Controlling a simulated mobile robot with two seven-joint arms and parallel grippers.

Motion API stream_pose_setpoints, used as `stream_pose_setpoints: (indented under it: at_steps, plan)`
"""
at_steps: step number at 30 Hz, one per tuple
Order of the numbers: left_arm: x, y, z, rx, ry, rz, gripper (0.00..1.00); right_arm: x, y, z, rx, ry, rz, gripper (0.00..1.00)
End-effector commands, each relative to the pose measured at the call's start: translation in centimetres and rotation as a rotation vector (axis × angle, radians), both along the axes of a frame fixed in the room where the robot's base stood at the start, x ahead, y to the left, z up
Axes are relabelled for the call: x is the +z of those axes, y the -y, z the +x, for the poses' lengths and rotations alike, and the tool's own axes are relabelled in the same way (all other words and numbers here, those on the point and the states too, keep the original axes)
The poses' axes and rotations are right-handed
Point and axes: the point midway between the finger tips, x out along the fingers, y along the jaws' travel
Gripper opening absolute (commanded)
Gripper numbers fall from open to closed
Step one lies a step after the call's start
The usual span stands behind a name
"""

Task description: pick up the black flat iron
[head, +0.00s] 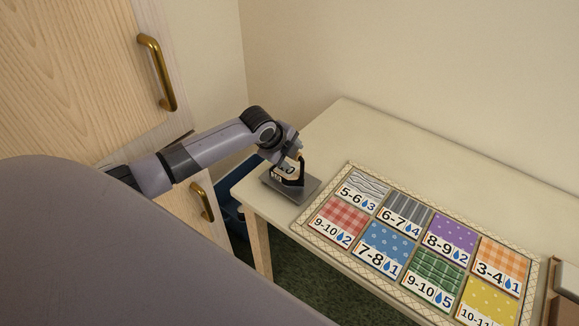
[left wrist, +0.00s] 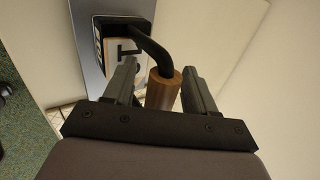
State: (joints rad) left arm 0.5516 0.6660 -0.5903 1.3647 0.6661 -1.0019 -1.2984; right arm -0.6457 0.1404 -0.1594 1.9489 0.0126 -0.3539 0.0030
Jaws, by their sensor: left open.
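The black flat iron (head: 299,172) stands on a grey metal plate (head: 308,188) near the left corner of the table. A pale label with dark characters shows on it. In the left wrist view the iron's black bent handle bracket (left wrist: 150,45) leads to a brown wooden grip (left wrist: 162,92). My left gripper (head: 293,152) is right over the iron and hides part of it. In the left wrist view my left gripper (left wrist: 160,72) is open, its two fingers on either side of the wooden grip, with a visible gap on the right. My right gripper is not in view.
A framed board (head: 345,248) of patterned, numbered squares lies on the table right of the iron. A wooden cabinet with brass handles (head: 158,72) stands at left. A dark blue bin (head: 236,222) is behind the table's left end. The table's back area (head: 400,150) is clear.

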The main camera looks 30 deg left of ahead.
Motion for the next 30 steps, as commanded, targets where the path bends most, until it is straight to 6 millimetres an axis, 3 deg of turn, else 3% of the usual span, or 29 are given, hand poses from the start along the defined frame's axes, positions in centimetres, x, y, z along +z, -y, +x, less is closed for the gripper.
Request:
stream_pose_setpoints:
  at_steps: [1, 6, 20, 25, 30]
  plan:
    - [0.0, 0.0, 0.0, 0.0, 0.0, 0.0, 0.53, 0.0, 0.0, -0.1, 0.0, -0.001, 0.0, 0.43]
    - [0.0, 0.0, 0.0, -0.001, 0.0, -0.001, 0.0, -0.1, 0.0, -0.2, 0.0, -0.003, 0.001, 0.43]
    - [1.1, 0.1, 0.2, -0.001, 0.008, -0.002, 0.0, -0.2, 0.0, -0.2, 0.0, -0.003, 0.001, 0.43]
    - [3.3, 0.0, 0.2, -0.001, 0.01, 0.0, 0.0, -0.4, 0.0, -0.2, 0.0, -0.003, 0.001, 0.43]
    - [7.6, 0.0, 0.3, 0.0, 0.014, 0.0, 0.0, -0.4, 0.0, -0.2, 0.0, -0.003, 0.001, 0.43]
